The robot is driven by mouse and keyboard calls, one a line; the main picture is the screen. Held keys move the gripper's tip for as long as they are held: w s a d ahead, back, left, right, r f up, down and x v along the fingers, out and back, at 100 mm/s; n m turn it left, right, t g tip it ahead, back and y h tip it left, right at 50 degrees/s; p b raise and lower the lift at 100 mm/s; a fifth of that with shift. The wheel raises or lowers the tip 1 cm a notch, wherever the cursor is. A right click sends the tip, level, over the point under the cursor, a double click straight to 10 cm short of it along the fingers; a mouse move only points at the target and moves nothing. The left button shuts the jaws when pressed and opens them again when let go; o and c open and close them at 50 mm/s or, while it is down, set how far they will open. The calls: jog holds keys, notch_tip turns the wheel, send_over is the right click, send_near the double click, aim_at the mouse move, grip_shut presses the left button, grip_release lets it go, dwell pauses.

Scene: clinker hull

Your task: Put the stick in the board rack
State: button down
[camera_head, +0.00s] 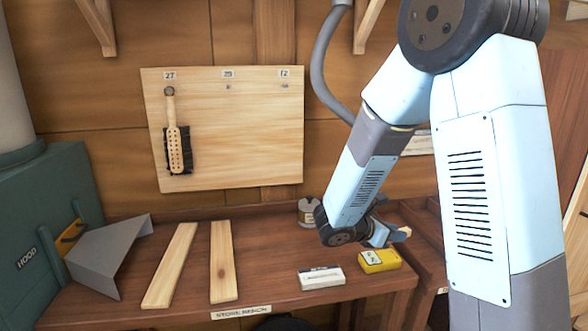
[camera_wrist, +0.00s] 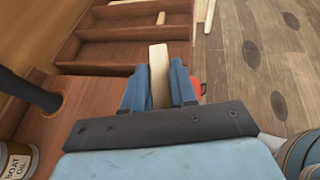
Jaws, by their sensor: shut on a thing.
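My gripper (camera_head: 388,236) is shut on a pale wooden stick (camera_wrist: 159,72), with a blue finger on each side of it in the wrist view (camera_wrist: 158,84). In the head view the stick's pale end (camera_head: 403,235) shows past the fingers, above the bench's right end. A brown wooden rack with dividers (camera_wrist: 98,52), which looks like the board rack, lies ahead of the stick in the wrist view. In the head view its part (camera_head: 428,226) shows right of the bench, partly hidden by my arm. The held stick appears outside the rack; its height above it is unclear.
The bench (camera_head: 190,312) holds two loose boards (camera_head: 222,262), a yellow box (camera_head: 379,261), a white box (camera_head: 321,278) and a tin (camera_head: 308,212). A brush (camera_head: 173,140) hangs on the wall panel (camera_head: 235,140). Wooden floor (camera_wrist: 270,60) is open right of the rack.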

jog(key=w+f+n+t+y, duration=0.2)
jog(key=w+n, duration=0.1)
jog(key=w, duration=0.2)
jog(key=w+a+f+n+t+y, duration=0.1)
jog(key=w+n+t+y, duration=0.1)
jog(key=w, duration=0.4)
jog(key=w+f+n+t+y, duration=0.2)
jog(key=w+n+y, duration=0.1)
jog(key=w, duration=0.3)
jog(key=shift+a+f+n+t, duration=0.3)
jog(key=shift+a+f+t, duration=0.05)
jog(key=shift+a+t, duration=0.05)
jog(key=shift+w+a+f+n+y, duration=0.25)
jog(key=shift+w+f+n+y, duration=0.35)
jog(key=shift+y, duration=0.1)
jog(key=shift+s, duration=0.25)
